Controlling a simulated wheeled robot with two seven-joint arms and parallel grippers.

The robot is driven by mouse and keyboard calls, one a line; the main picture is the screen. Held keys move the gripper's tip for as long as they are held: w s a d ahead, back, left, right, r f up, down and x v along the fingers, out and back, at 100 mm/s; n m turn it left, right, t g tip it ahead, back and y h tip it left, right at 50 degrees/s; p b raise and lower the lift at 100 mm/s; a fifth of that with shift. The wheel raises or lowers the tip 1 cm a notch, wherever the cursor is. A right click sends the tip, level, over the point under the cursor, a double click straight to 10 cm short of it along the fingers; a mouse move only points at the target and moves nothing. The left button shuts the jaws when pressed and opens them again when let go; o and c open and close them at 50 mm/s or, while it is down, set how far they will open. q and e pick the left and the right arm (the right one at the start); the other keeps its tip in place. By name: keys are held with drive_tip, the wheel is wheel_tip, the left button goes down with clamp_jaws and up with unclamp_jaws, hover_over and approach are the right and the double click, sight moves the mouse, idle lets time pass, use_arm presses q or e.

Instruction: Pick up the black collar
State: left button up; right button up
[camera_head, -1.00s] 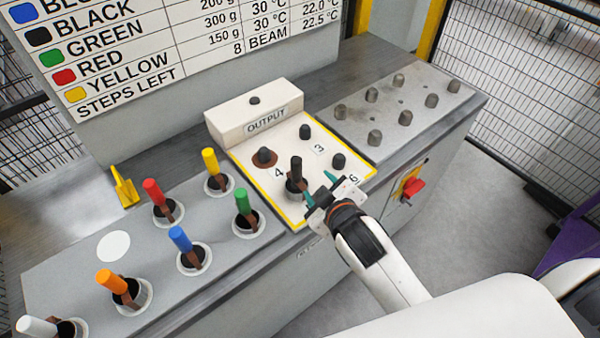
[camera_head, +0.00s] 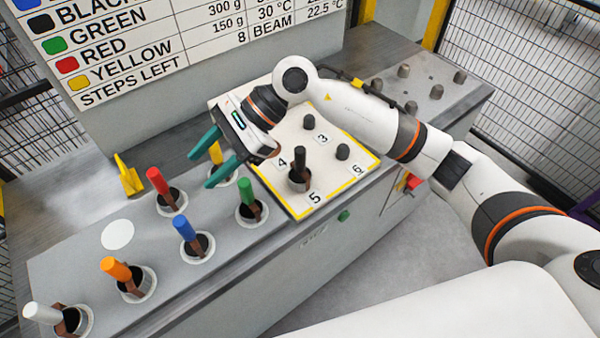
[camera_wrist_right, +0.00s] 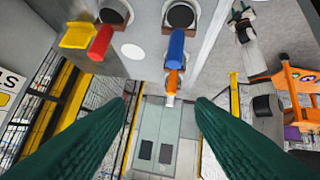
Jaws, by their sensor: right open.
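The black collar, with its upright black handle (camera_head: 300,160), stands at position 5 on the cream output board (camera_head: 270,185). My right gripper (camera_head: 200,171) is open and empty, to the left of the black collar and apart from it. Its green fingers point left, near the yellow-handled collar (camera_head: 216,153), which they partly hide. In the right wrist view the open fingers (camera_wrist_right: 162,100) spread with nothing between them, and I cannot make out the black collar there. My left gripper is not in view.
Red (camera_head: 158,182), blue (camera_head: 184,228), green (camera_head: 246,197), orange (camera_head: 116,268) and white (camera_head: 42,313) handled collars stand on the grey bench. A yellow bracket (camera_head: 128,178) stands behind them. Pegs 3 and 6 (camera_head: 343,152) are bare. My right arm crosses over the board's back.

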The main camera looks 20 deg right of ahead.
drive_tip(key=w+d+f+n+t+h, duration=0.1)
drive_tip(key=w+d+h, duration=0.1)
drive_tip(key=d+h, duration=0.15)
drive_tip(key=w+d+f+n+h, duration=0.1)
drive_tip(key=w+d+h, duration=0.2)
drive_tip(key=d, duration=0.2)
drive_tip(key=t+h, duration=0.1)
drive_tip(key=h, duration=0.3)
approach(300, 148)
drive_tip(key=shift+w+a+f, duration=0.25)
drive_tip(key=shift+w, duration=0.15)
drive_tip(key=shift+d+h, duration=0.25)
drive_tip(key=shift+d, duration=0.15)
wheel_tip(300, 148, down, 6)
drive_tip(key=p, duration=0.2)
drive_tip(key=shift+p, duration=0.3)
drive_tip(key=f+p, duration=0.2)
drive_tip(key=f, duration=0.1)
drive_tip(key=s+f, duration=0.1)
drive_tip(key=shift+a+f+p, duration=0.3)
drive_tip(key=shift+p, duration=0.1)
drive_tip(key=shift+f, duration=0.6)
clamp_jaws()
drive_tip(key=shift+w+r, duration=0.1)
drive_tip(key=shift+r, duration=0.05)
